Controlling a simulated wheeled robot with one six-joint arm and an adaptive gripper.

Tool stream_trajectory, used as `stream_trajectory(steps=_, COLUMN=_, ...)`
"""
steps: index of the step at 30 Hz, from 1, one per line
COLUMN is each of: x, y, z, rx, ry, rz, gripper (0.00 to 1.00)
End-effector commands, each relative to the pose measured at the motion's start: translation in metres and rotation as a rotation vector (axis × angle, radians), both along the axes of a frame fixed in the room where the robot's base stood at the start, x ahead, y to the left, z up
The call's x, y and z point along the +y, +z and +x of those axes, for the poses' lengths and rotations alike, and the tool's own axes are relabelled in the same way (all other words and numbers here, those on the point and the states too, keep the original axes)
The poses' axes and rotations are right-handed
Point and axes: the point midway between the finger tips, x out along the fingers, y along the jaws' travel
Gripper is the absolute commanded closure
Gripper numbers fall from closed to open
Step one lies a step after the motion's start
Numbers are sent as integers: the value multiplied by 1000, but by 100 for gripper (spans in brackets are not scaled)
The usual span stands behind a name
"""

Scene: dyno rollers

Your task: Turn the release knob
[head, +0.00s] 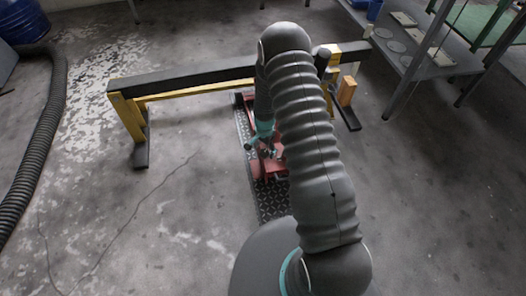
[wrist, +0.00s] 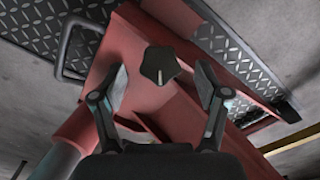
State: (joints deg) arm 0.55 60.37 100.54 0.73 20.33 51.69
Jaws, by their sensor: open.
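The release knob (wrist: 160,65) is a dark, lobed knob with a small pale line on its face. It sits on a red metal housing (wrist: 130,50) in the wrist view. My gripper (wrist: 160,88) is open, with one finger on each side of the knob in the picture. Gaps show between the knob and both fingertips. I cannot tell how far above the knob the fingers are. In the head view my gripper (head: 265,148) is low over the red housing (head: 270,168), and the knob cannot be made out there.
Diamond-plate metal (head: 270,203) lies around the red housing. A black and yellow beam frame (head: 190,82) stands just behind. A metal handle (wrist: 66,50) is at the left in the wrist view. A thick ribbed hose (head: 40,150) lies far left. The left floor is mostly clear.

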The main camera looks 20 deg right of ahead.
Motion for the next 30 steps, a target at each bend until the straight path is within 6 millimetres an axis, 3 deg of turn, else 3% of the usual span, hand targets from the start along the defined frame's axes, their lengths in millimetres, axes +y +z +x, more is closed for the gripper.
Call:
stream_trajectory(steps=6, x=0, y=-15, z=0, rx=-1, ry=0, rz=0, gripper=26)
stream_trajectory(steps=15, x=0, y=-17, z=0, rx=-1, ry=0, rz=0, gripper=26)
stream_trajectory(steps=23, x=0, y=-17, z=0, rx=-1, ry=0, rz=0, gripper=86)
stream_trajectory(steps=30, x=2, y=-17, z=0, rx=-1, ry=5, rz=-1, gripper=86)
